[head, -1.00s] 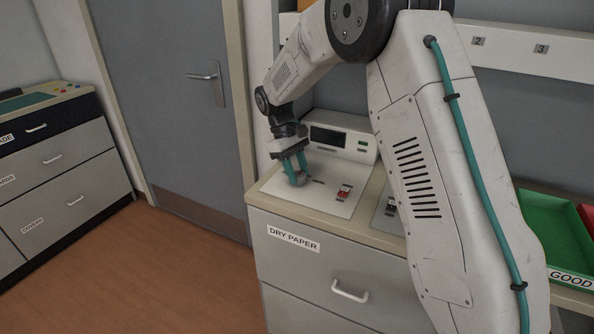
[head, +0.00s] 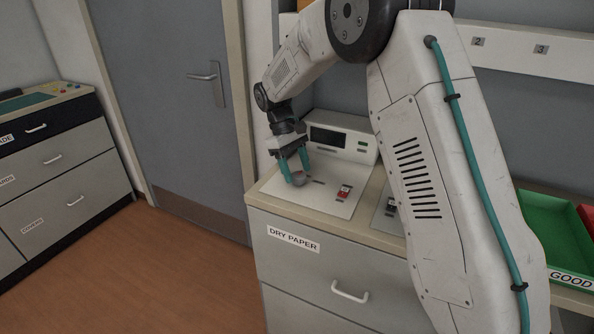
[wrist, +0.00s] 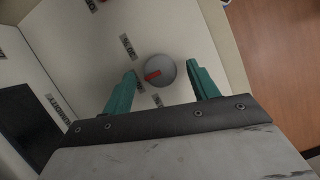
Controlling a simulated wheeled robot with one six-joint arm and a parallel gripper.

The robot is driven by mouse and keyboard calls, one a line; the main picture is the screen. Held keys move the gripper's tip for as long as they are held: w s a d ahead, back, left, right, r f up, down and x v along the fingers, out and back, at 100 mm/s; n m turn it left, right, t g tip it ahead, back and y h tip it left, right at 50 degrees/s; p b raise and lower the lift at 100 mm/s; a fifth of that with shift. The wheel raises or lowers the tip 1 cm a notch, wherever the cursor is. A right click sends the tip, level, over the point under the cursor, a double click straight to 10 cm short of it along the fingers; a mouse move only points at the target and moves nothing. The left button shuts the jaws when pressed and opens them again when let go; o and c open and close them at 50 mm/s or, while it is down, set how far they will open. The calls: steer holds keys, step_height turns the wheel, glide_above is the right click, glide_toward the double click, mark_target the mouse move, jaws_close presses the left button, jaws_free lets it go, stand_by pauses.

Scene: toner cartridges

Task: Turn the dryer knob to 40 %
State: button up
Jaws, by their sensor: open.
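The dryer knob (wrist: 160,71) is a round grey dial with a red pointer mark, set on a pale panel (head: 329,203). In the wrist view the red mark points left and slightly down. In the head view the knob (head: 299,179) shows just at the fingertips. My gripper (wrist: 163,74) has two teal fingers, open, one on each side of the knob with a gap on both sides. In the head view my gripper (head: 294,180) comes down on the panel from above.
A red switch (head: 343,192) sits on the panel right of the knob. A unit with a dark display (head: 327,137) stands behind it. Below is a drawer marked DRY PAPER (head: 293,239). A green tray (head: 553,232) stands at the right.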

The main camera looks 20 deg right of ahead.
steer(key=v, duration=0.6)
steer(key=shift+w+r, duration=0.2)
steer(key=shift+r, duration=0.15)
steer(key=shift+a, duration=0.15)
steer(key=shift+s+f+m, duration=0.4)
steer(key=shift+s+f, duration=0.6)
steer(key=shift+f, duration=0.1)
steer(key=shift+s+r+m, duration=0.25)
steer(key=shift+s+m, duration=0.05)
steer(key=shift+s, duration=0.85)
steer(key=s+d+r+m+t, duration=0.1)
steer(key=s+r, duration=0.2)
steer(key=s, duration=0.9)
steer(key=s+d+r+m+t+y, duration=0.1)
steer(key=s+d+r+m+t, duration=0.1)
steer(key=s, duration=1)
steer(key=s+d+r+m+t+y, duration=0.1)
steer(key=s+r, duration=0.3)
steer(key=s, duration=0.9)
steer(key=shift+d+r+m+t, duration=0.3)
steer(key=shift+d+r+t, duration=0.15)
steer(key=shift+t, duration=0.15)
